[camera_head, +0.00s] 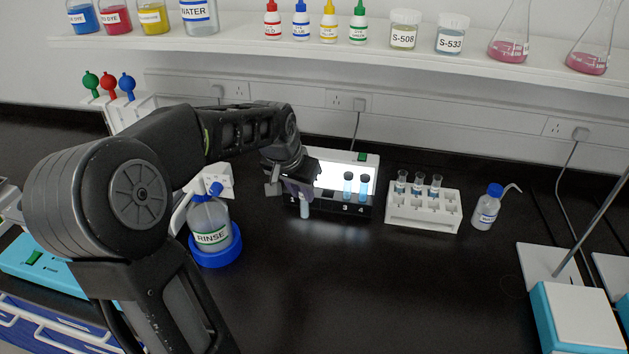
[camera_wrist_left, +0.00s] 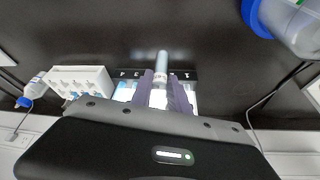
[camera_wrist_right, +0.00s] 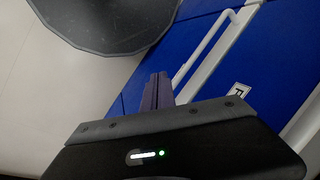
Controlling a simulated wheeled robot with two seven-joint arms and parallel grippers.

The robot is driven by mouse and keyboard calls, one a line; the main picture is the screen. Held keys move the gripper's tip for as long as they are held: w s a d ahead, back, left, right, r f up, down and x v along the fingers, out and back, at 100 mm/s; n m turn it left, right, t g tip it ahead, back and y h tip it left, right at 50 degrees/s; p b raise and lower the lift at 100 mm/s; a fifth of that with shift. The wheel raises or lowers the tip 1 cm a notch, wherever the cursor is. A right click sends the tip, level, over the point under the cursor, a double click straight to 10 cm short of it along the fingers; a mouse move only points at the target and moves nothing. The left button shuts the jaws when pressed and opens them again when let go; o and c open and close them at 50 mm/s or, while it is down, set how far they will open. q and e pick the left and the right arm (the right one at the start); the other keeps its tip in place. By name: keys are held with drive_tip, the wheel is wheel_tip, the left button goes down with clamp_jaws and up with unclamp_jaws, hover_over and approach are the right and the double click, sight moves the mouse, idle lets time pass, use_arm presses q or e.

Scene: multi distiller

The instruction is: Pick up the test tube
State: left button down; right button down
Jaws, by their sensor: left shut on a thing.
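My left gripper (camera_head: 301,188) is shut on a test tube (camera_head: 304,209), whose pale lower end sticks out below the fingers, in front of the lit rack (camera_head: 333,207). In the left wrist view the tube (camera_wrist_left: 162,62) sits between the two purple fingers (camera_wrist_left: 167,88). Two dark-capped tubes with blue liquid stand in the lit rack, one at number 3 (camera_head: 348,187) and one at number 4 (camera_head: 364,188). My right gripper (camera_wrist_right: 157,92) shows only in its own wrist view, with its fingers together and nothing between them.
A white rack (camera_head: 424,212) with several tubes stands right of the lit rack, beside a small blue-capped wash bottle (camera_head: 487,207). A RINSE bottle (camera_head: 211,230) in a blue base stands left. The front middle of the black bench is clear. Blue drawers (camera_wrist_right: 205,40) are near my right gripper.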

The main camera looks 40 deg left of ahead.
use_arm(q)
drive_tip(key=shift+s+d+b, duration=0.1)
drive_tip(key=shift+s+d, duration=0.1)
drive_tip(key=shift+s, duration=0.6)
drive_tip(key=shift+s+d+b, duration=0.1)
drive_tip(key=shift+s+d, duration=0.05)
drive_tip(key=shift+s, duration=0.6)
drive_tip(key=shift+s+d+b, duration=0.1)
drive_tip(key=shift+s+d, duration=0.1)
drive_tip(key=shift+s, duration=0.6)
use_arm(e)
drive_tip(key=shift+f, duration=0.4)
